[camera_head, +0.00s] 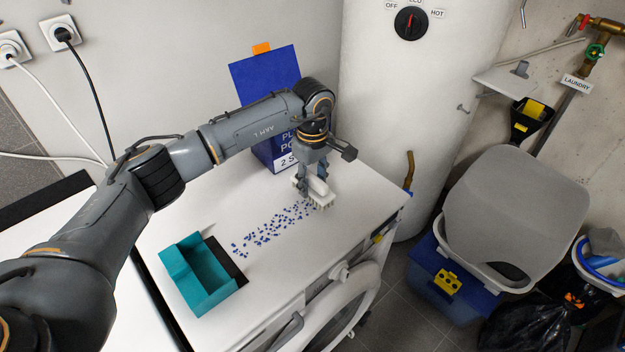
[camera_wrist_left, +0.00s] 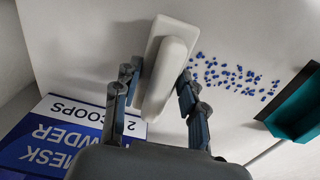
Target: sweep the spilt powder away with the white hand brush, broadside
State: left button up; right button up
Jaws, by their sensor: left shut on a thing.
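The white hand brush (camera_head: 322,196) is at the right end of the spill, bristles down, on or just above the white machine top. My left gripper (camera_head: 314,182) is shut on its handle from above. In the left wrist view, the brush (camera_wrist_left: 170,65) lies between the fingers of my left gripper (camera_wrist_left: 160,95), its long side roughly across the line of powder. The spilt powder, blue grains (camera_head: 270,229), forms a loose strip from the brush towards the teal dustpan (camera_head: 187,281), whose dark lip faces the grains. My right gripper is not in view.
A blue powder box (camera_head: 264,78) stands behind my left gripper, partly hidden by the arm. The white machine top (camera_head: 345,218) ends at a front edge. A white boiler (camera_head: 415,100) stands behind right. A blue crate with a grey basket (camera_head: 515,200) is on the floor at right.

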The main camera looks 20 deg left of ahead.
pick_arm(q)
jog(key=shift+f+b, duration=1)
jog(key=shift+f, duration=0.25)
dwell(0.6)
dwell(0.3)
jog(key=shift+s+a, duration=0.4)
jog(key=shift+s, duration=0.3)
jog(key=shift+s+a, duration=0.4)
jog(key=shift+s, duration=0.25)
jog(key=shift+s, duration=0.1)
jog(key=shift+s+a, duration=0.4)
jog(key=shift+s, duration=0.25)
jog(key=shift+s+a, duration=0.4)
jog(key=shift+s, duration=0.2)
jog(key=shift+s+a, duration=0.4)
jog(key=shift+s, duration=0.3)
jog(key=shift+s+a, duration=0.35)
jog(key=shift+s, duration=0.3)
